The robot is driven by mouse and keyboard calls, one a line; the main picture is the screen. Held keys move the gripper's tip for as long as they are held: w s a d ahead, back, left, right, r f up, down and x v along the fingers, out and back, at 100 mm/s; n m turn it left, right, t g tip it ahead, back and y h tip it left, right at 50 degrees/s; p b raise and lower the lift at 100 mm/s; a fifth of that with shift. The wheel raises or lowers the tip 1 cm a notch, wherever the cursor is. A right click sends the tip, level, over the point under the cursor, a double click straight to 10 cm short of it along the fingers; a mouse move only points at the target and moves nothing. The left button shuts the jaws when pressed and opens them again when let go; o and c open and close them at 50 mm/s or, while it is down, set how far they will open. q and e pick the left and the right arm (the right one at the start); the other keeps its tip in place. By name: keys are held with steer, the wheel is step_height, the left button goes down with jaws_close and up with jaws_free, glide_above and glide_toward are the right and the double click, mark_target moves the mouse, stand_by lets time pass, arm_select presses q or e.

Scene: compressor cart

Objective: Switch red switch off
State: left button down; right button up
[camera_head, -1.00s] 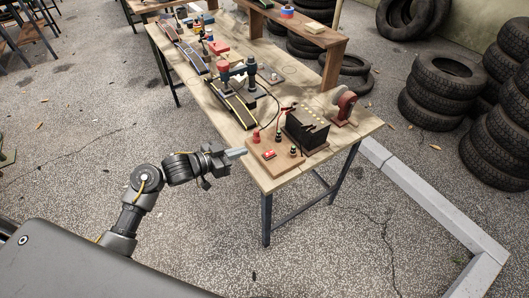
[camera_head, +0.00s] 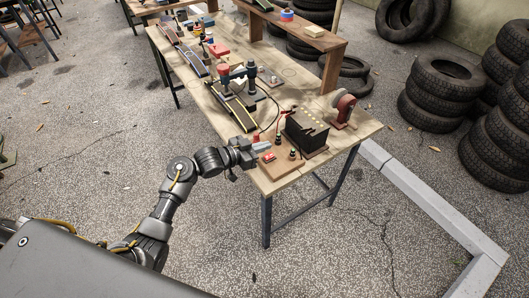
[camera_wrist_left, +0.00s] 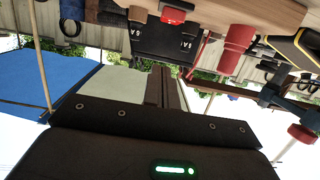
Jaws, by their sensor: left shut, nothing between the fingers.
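The red switch (camera_head: 269,157) sits on a small wooden board (camera_head: 284,168) at the near end of the workbench. It also shows in the left wrist view as a red rocker in a dark frame (camera_wrist_left: 173,15), at the top edge. My left gripper (camera_head: 265,148) is shut and empty, with its fingers reaching over the board just behind the switch. In the left wrist view, the closed fingers (camera_wrist_left: 161,85) point toward the board. I cannot tell whether they touch anything. My right gripper is not in view.
A black battery (camera_head: 306,131) stands right behind the board, with a cable running to the board. A red post (camera_wrist_left: 238,45) stands near the fingers in the wrist view. Tires stack at right.

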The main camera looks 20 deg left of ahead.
mark_target(265, 157)
arm_select(q)
steer(key=shift+w+d+f, duration=0.15)
steer(key=shift+f, duration=0.95)
steer(key=shift+w+d+f, duration=0.1)
steer(key=shift+w+f, duration=0.05)
steer(key=shift+f, duration=0.9)
steer(key=shift+r+p, duration=0.25)
steer(key=shift+p, duration=0.75)
steer(key=shift+f+b, duration=0.3)
steer(key=shift+f, duration=0.05)
steer(key=r+p, duration=0.4)
steer(key=shift+w+d+r+p, duration=0.3)
steer(key=shift+w+r+p, duration=0.05)
steer(key=shift+r, duration=0.05)
steer(key=shift+s+a+f+b, duration=0.2)
steer(key=shift+s+a+b, duration=0.35)
steer(key=shift+b, duration=0.05)
steer(key=r+v, duration=0.1)
steer(key=v, duration=0.7)
steer(key=shift+d+r+b, duration=0.15)
steer(key=shift+r+b, duration=0.3)
